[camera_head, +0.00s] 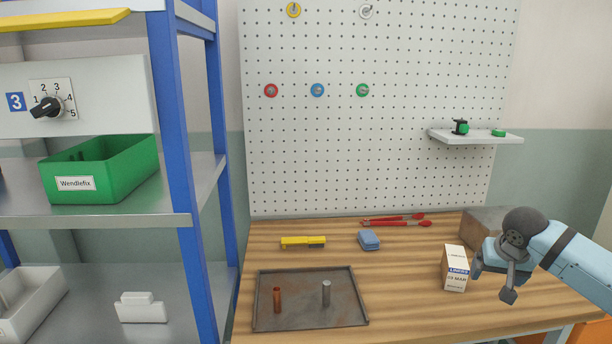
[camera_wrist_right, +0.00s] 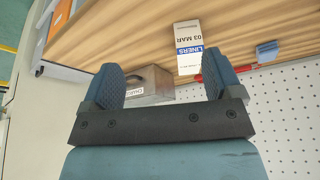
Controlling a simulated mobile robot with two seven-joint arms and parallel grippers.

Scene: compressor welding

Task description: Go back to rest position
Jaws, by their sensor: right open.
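My right gripper (camera_head: 493,281) is at the right of the head view, above the right part of the wooden workbench (camera_head: 400,290). Its arm comes in from the right edge. It is open, and nothing shows between its two fingers (camera_wrist_right: 164,82) in the right wrist view. A white and blue "LINERS" box (camera_head: 455,268) stands on the bench just left of the gripper. The box also shows in the wrist view (camera_wrist_right: 188,48), beyond the fingers and apart from them. My left gripper is not in view.
A dark metal tray (camera_head: 300,276) holds a copper and a grey cylinder. A yellow tool (camera_head: 302,242), a blue block (camera_head: 368,239) and red-handled tools (camera_head: 395,222) lie behind it. A grey-brown box (camera_head: 484,218) is behind the gripper. A blue-post shelf (camera_head: 180,170) stands left.

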